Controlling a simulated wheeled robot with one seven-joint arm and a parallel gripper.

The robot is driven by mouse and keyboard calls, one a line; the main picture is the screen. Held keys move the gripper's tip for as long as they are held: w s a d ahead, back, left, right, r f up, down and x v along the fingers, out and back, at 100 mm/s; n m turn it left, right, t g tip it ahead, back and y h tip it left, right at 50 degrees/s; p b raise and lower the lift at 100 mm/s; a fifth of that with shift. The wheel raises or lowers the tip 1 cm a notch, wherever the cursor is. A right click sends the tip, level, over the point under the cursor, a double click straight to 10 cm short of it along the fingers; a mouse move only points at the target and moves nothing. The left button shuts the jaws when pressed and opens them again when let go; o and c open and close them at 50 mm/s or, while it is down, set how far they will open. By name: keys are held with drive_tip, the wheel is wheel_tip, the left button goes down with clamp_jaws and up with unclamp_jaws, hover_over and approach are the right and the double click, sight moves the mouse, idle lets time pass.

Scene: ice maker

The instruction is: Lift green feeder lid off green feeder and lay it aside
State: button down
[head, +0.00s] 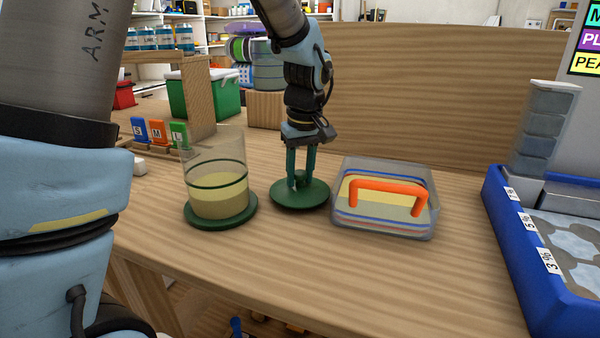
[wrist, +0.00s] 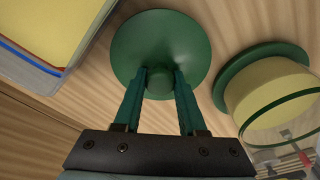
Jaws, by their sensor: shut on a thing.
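The green feeder lid (head: 300,195) is a round dark green disc with a small knob, low over or on the table between the feeder and a clear bin. My gripper (head: 300,178) is shut on the lid's knob, fingers pointing down. The wrist view shows the lid (wrist: 160,40) with its knob between my fingertips (wrist: 160,80). The green feeder (head: 218,190) is a clear cylinder with green rings, a green base and pale yellow contents. Its top is open, and it stands left of the lid. I cannot tell whether the lid touches the table.
A clear bin (head: 345,215) with an orange handle (head: 388,187) stands close right of the lid. A blue tray (head: 530,290) is at the right. S, M and L cards (head: 157,132) stand behind the feeder. The table front (head: 330,275) is clear.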

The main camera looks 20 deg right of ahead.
drive_tip(key=shift+f+b, duration=0.4)
drive_tip(key=shift+f, duration=0.2)
drive_tip(key=shift+c, duration=2)
unclamp_jaws()
wheel_tip(320, 180, up, 11)
drive_tip(key=s, duration=0.1)
drive_tip(key=shift+s+f, duration=0.15)
drive_tip(key=shift+s, duration=0.15)
